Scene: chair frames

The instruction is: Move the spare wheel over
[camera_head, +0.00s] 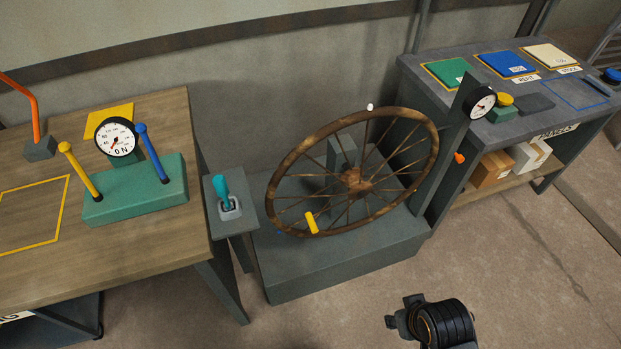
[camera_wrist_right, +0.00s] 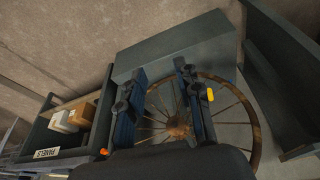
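A large brown spoked wheel (camera_head: 354,180) stands tilted on a grey-green plinth (camera_head: 335,262) in the head view. It has a yellow grip (camera_head: 312,222) at its lower left rim, and a small white knob (camera_head: 370,107) shows at its top. The wheel also shows in the right wrist view (camera_wrist_right: 178,128), behind my fingers. My right gripper (camera_wrist_right: 160,70) is open, its two fingers apart with nothing between them. It points toward the plinth and wheel, apparently above them. Part of my right arm shows at the bottom of the head view. My left gripper is out of view.
A wooden bench (camera_head: 140,245) at left carries a green lever box (camera_head: 135,190) with a gauge. A teal lever (camera_head: 222,190) stands beside the wheel. A dark bench (camera_head: 430,72) at right holds colored panels, with boxes (camera_head: 492,168) below. Open floor lies in front.

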